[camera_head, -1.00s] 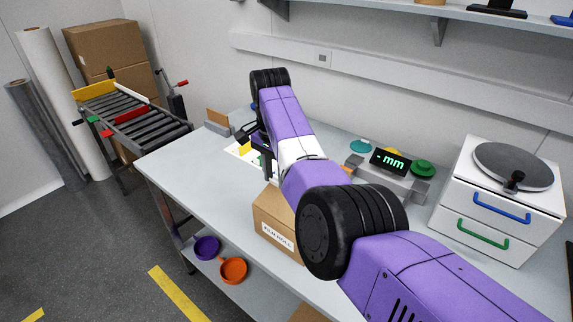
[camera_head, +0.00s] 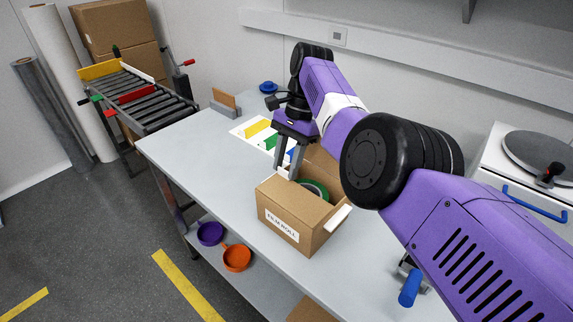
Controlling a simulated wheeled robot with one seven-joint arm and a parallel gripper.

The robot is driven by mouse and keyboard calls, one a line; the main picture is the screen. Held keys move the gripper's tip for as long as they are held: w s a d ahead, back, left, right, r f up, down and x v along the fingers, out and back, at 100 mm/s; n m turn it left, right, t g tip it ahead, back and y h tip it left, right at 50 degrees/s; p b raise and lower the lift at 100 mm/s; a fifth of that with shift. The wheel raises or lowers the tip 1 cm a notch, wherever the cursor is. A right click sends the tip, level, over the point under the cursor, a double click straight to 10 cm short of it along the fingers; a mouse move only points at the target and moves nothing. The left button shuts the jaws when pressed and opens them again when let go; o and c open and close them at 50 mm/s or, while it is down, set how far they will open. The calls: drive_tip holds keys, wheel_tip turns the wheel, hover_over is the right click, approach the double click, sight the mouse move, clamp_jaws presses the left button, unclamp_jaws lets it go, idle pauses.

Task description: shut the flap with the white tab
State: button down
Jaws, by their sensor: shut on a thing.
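An open cardboard box (camera_head: 308,238) labelled FILM ROLL stands on the table, with a green ring-shaped roll (camera_head: 316,188) inside. A flap with a white strip (camera_head: 338,218) sticks out at its right end. Another cardboard flap (camera_head: 322,160) stands up at the back, partly behind my arm. My gripper (camera_head: 286,173) points down at the box's far left edge. Its fingers are shut on a small white piece there, which looks like part of a flap; the fingers hide most of it.
A white mat with coloured pieces (camera_head: 250,129) lies behind the gripper. A blue-handled tool (camera_head: 410,288) lies at the front right, and a white drawer unit (camera_head: 500,165) stands at the right. The table's left part is clear. A roller conveyor (camera_head: 140,100) stands further left.

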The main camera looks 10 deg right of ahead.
drive_tip(key=shift+d+f, duration=0.1)
drive_tip(key=shift+f, duration=0.05)
drive_tip(key=c, duration=0.9)
unclamp_jaws()
drive_tip(key=shift+p+v, duration=0.95)
drive_tip(key=shift+p, duration=0.05)
drive_tip(key=p+v, duration=0.6)
drive_tip(key=shift+f, duration=0.1)
